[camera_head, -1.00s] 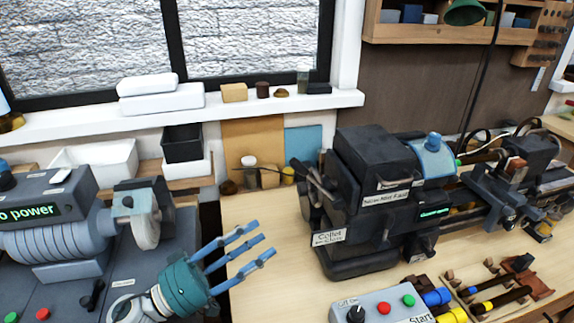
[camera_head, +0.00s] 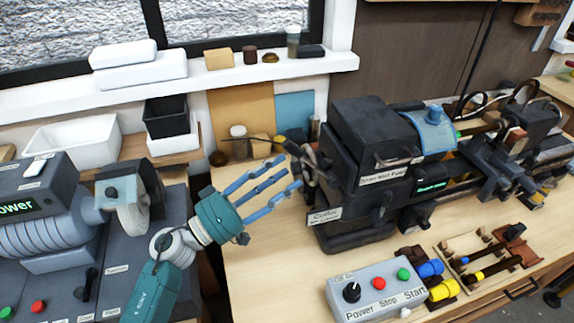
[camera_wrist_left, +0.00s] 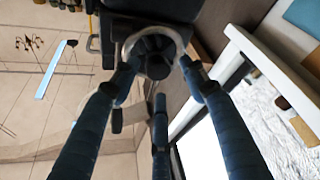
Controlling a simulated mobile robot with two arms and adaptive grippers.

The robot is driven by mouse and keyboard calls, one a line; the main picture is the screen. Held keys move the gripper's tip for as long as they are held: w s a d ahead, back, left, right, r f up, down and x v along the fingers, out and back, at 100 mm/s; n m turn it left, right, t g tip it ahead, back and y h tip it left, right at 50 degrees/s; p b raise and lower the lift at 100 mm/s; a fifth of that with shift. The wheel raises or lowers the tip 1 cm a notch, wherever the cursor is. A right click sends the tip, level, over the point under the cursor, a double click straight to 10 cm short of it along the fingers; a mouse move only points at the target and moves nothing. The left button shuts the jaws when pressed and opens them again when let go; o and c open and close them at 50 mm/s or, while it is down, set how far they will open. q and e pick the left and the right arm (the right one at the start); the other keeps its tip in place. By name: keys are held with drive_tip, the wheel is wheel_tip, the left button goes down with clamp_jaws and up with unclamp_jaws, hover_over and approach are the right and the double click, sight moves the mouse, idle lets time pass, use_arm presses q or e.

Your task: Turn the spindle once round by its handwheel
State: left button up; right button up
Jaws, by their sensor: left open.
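A small black lathe (camera_head: 365,150) stands on the wooden bench. Its spindle handwheel (camera_head: 309,168), a dark ring with a hub, sits on the left end of the headstock. My left gripper (camera_head: 284,172) reaches in from the left with its three blue fingers spread, tips close to the wheel. In the left wrist view the handwheel (camera_wrist_left: 155,57) is ahead, with the fingers (camera_wrist_left: 160,95) open around its lower side. Whether any tip touches the wheel, I cannot tell. My right gripper is not in view.
A grey control box (camera_head: 377,291) with a knob and red and green buttons stands in front of the lathe. A tool rack (camera_head: 490,258) lies to its right. A grinder (camera_head: 130,200) stands at the left. A rod sticks out left behind the wheel.

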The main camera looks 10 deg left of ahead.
use_arm(q)
drive_tip(key=shift+x, duration=1)
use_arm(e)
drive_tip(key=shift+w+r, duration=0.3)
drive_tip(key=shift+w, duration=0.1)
use_arm(q)
drive_tip(key=shift+c, duration=0.2)
drive_tip(key=shift+r, duration=0.1)
drive_tip(key=c, duration=1)
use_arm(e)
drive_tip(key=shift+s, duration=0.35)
use_arm(q)
drive_tip(key=shift+a+r+p, duration=0.1)
drive_tip(key=shift+r+p, duration=0.05)
drive_tip(key=shift+p, duration=0.15)
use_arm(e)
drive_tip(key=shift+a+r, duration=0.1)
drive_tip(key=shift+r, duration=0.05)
